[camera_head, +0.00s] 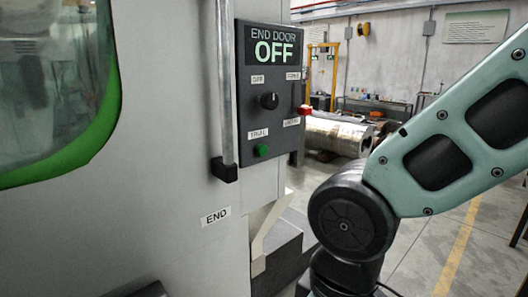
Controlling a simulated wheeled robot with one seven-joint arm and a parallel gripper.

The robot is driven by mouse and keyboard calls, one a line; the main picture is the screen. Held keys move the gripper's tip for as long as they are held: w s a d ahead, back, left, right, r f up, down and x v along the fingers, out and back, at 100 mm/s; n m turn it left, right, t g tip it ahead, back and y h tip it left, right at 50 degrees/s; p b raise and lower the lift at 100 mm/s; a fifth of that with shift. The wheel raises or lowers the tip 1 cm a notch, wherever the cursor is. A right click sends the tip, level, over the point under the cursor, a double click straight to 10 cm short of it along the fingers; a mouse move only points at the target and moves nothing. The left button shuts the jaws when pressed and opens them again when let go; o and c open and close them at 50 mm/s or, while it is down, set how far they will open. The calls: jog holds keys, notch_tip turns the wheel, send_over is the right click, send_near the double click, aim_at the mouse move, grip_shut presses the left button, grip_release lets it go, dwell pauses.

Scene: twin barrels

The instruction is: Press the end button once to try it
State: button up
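A dark control panel (249,118) is mounted on the grey machine's edge, right of a vertical handle bar. Its lit display (274,47) reads "END DOOR OFF". A green button (262,150) is low on the panel, under a small label that seems to read "TRIAL". A black knob (269,100) is above it. A red switch-like part (304,110) is at the panel's right edge. A white "END" label (216,216) is on the machine below. My arm's teal link and black joint are at right, apart from the panel. My gripper is not in view.
The vertical handle bar (225,85) stands out just left of the panel. A green-rimmed window (55,75) is at left. A pale angled bracket (268,232) sits below the panel. Behind are a large metal cylinder (335,136) and open floor.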

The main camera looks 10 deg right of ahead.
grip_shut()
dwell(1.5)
